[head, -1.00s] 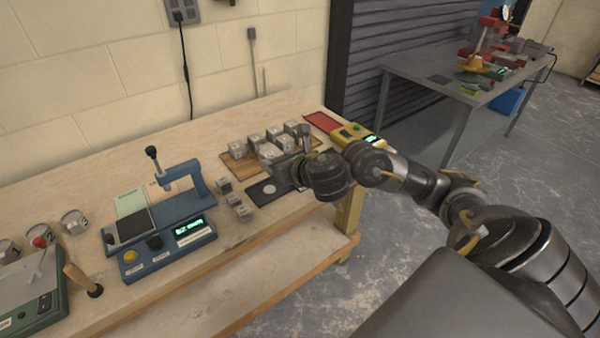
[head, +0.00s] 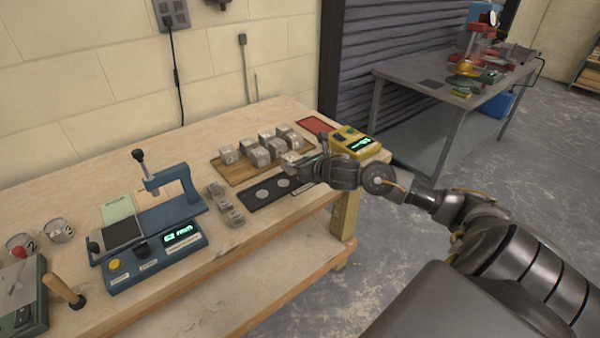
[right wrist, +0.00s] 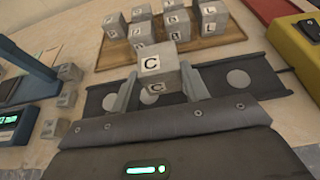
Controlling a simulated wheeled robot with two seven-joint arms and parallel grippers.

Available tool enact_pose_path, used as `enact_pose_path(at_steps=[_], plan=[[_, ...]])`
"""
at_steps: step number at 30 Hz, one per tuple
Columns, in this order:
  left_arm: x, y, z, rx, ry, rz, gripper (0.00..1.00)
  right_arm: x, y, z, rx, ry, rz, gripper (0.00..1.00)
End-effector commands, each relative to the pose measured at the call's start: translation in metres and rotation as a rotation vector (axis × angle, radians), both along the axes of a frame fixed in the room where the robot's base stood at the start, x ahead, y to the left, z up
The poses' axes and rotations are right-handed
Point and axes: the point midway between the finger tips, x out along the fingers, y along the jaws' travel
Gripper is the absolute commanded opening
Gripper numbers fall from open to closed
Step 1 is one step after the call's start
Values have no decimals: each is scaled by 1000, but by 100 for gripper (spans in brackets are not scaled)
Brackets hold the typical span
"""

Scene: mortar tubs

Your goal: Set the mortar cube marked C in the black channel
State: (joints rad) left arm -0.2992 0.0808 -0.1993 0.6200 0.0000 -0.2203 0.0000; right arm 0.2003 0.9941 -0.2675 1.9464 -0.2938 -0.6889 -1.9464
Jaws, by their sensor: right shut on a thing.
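The mortar cube marked C (right wrist: 163,72) is a grey block with a C label on its top and on a side face. It sits between the two fingers of my right gripper (head: 297,161), which is shut on it, as the right wrist view shows. The black channel (head: 255,203) is a dark strip with pale round discs, lying on the bench. It also shows in the right wrist view (right wrist: 265,82), behind and to both sides of the cube. The cube is over the channel; I cannot tell whether it touches its floor. My left gripper is out of view.
Several lettered cubes stand on a wooden board (head: 232,176) behind the channel. A blue measuring device (head: 155,250) is further left. A yellow box with a display (head: 352,141) and a red tray (head: 314,125) are at right.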

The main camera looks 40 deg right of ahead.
Motion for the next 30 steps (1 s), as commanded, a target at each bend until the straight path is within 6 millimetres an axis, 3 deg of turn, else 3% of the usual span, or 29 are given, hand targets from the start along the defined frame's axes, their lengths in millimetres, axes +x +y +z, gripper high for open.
enact_pose_path(at_steps=[3, 11, 22, 23, 27, 30], plan=[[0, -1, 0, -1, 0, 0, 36, 1, -2, -2, 1, -1, 0, 14], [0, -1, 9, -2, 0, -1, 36, 2, -5, -33, 2, 0, -1, 14], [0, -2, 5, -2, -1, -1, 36, 2, -5, -39, -1, -2, 0, 14], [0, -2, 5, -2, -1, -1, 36, 2, -5, -40, -1, 0, 0, 46], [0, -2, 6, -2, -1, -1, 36, 2, -5, -38, -1, 0, 0, 65], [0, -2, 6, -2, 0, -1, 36, 2, -5, -38, -1, 0, 0, 67]])
